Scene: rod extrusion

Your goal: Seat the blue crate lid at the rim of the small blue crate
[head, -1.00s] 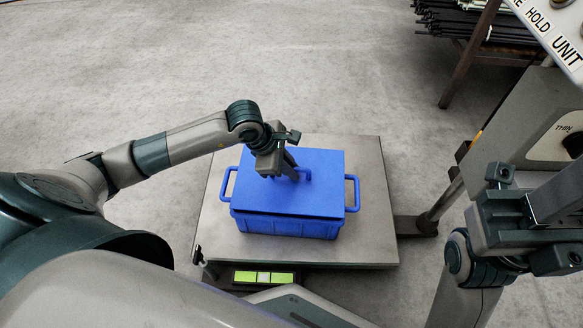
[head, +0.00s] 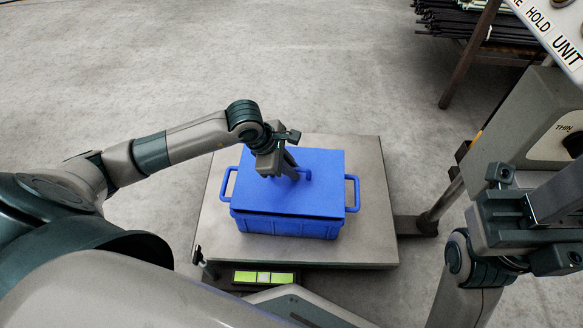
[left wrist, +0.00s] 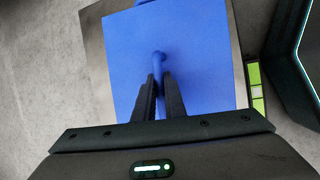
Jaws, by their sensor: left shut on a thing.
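The blue crate lid (head: 317,193) lies flat over the top of the small blue crate (head: 285,226) in the head view. The crate's side handles stick out left and right. My left gripper (head: 285,174) is shut on the lid's handle at its middle. In the left wrist view both fingers of the left gripper (left wrist: 160,95) close around the handle (left wrist: 157,60), with the lid spread out below. My right gripper (head: 535,205) is at the right edge, far from the crate, its fingertips unclear.
The crate stands on a grey platform (head: 370,220) with a green-lit display (head: 264,277) at its front edge. A grey machine panel (head: 535,125) stands at the right. A rack of dark rods (head: 470,25) is at the back right. The floor on the left is clear.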

